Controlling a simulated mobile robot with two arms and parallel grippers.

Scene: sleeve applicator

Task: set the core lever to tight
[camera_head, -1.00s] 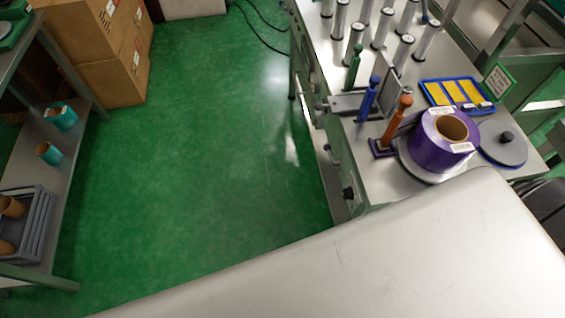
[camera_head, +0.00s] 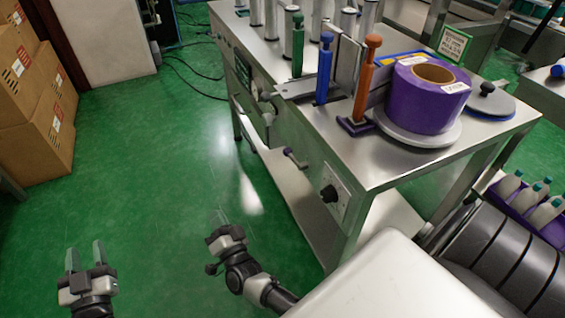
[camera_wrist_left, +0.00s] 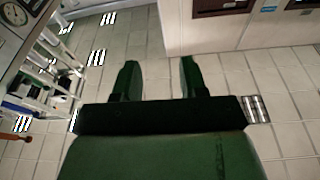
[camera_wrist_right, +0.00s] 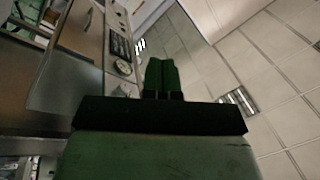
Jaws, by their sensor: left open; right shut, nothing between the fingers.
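The sleeve applicator bench (camera_head: 385,165) stands right of centre in the head view. A small lever with a dark grip (camera_head: 295,157) sticks out from its front side, and a black knob (camera_head: 330,193) sits lower on the same side. No readable label shows which part is the core lever, nor its setting. My left gripper (camera_head: 85,256) is open and empty over the floor at the lower left; its parted fingers show in the left wrist view (camera_wrist_left: 158,75). My right gripper (camera_head: 222,221) is shut and empty, below and left of the lever, apart from the bench.
On the bench stand a purple roll (camera_head: 427,97), an orange-handled post (camera_head: 365,80), a blue post (camera_head: 324,70) and a green post (camera_head: 297,45). Cardboard boxes (camera_head: 40,145) are stacked at the left. The green floor (camera_head: 150,180) between boxes and bench is clear.

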